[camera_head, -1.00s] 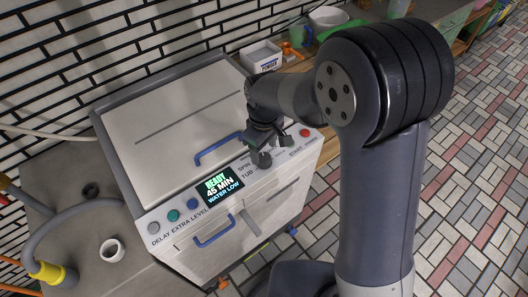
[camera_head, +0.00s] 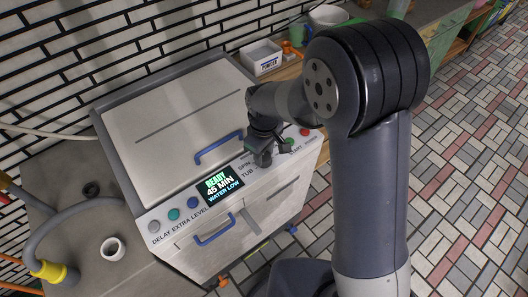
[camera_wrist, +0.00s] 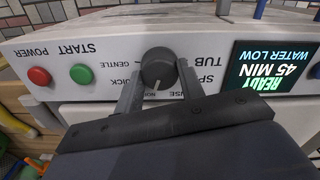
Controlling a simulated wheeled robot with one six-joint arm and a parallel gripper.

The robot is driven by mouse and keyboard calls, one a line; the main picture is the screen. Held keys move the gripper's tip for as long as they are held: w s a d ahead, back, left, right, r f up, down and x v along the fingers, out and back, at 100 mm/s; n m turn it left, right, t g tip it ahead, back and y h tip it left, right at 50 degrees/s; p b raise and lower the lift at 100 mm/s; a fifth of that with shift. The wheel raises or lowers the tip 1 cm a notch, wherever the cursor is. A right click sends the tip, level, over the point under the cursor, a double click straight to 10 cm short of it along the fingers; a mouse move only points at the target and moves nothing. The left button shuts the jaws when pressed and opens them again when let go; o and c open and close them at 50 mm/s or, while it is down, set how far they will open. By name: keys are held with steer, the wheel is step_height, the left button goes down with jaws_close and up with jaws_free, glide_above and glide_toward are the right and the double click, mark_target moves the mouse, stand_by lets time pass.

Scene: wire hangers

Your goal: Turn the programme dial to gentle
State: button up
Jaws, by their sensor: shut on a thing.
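The programme dial (camera_wrist: 158,64) is a dark round knob on the white control panel (camera_wrist: 110,32), seen upside down in the wrist view. My gripper (camera_wrist: 157,76) is shut on it, with one finger on each side. A pale pointer mark on the dial points down in the picture, near a partly hidden label starting "NOR". The GENTLE label (camera_wrist: 114,64) is left of the dial, with QUICK below it. Other labels are partly covered by the right finger. In the head view my gripper (camera_head: 264,154) is at the panel and hides the dial.
The lit display (camera_head: 219,186) reads READY, 45 MIN, WATER LOW. The green start button (camera_wrist: 81,74) and red power button (camera_wrist: 38,76) sit beside the dial. A blue lid handle (camera_head: 218,147) is close behind the panel.

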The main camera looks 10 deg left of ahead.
steer(key=shift+c, duration=1)
steer(key=m+b, duration=0.1)
steer(key=m, duration=0.1)
steer(key=shift+m, duration=0.4)
steer(key=m+b, duration=0.1)
steer(key=m, duration=0.3)
steer(key=shift+m, duration=0.3)
steer(key=m+b, duration=0.1)
steer(key=m, duration=0.3)
steer(key=shift+m, duration=2.2)
steer(key=shift+b, duration=0.3)
